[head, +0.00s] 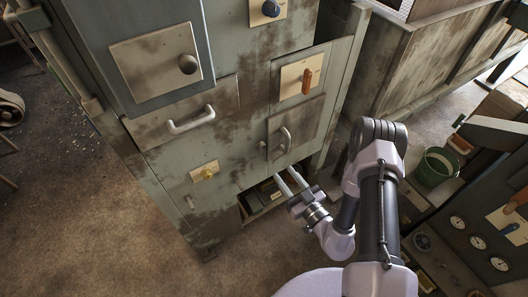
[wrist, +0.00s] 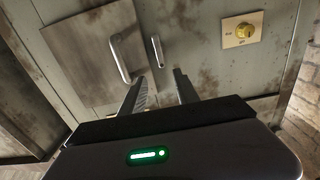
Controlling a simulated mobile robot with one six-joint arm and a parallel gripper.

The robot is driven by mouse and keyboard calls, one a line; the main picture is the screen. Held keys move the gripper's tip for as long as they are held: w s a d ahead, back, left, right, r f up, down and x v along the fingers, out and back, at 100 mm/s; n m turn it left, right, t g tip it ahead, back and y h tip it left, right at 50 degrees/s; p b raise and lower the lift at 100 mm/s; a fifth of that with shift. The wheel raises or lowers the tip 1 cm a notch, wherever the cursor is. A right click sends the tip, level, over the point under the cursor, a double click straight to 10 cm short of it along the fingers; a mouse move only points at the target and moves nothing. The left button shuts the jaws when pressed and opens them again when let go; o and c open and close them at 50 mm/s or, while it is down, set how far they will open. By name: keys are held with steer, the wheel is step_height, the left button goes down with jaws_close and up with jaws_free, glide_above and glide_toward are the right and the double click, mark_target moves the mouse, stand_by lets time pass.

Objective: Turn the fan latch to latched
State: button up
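A small slim metal bar (wrist: 156,50), which looks like a latch, is mounted beside a small door (wrist: 85,62) on the grey cabinet. It also shows in the head view (head: 263,146), left of the door's curved handle (head: 285,139). I see no label naming it the fan latch, and I cannot tell its setting. My gripper (head: 285,174) is open and empty, low in front of the cabinet, below the small door. In the wrist view my gripper's two fingers (wrist: 159,77) are spread, with the bar beyond their tips. I see no contact.
A yellow knob on a plate (head: 206,173) is left of the small door. An orange lever (head: 307,80) is above it. A drawer handle (head: 192,120) juts out to the upper left. An opening (head: 262,195) lies below the door. A green bucket (head: 436,167) stands at right.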

mark_target(264, 149)
steer(key=b+x, duration=0.2)
steer(key=x, duration=1)
steer(key=shift+a, duration=0.1)
steer(key=shift+c, duration=0.3)
steer(key=shift+s, duration=0.1)
jaws_close()
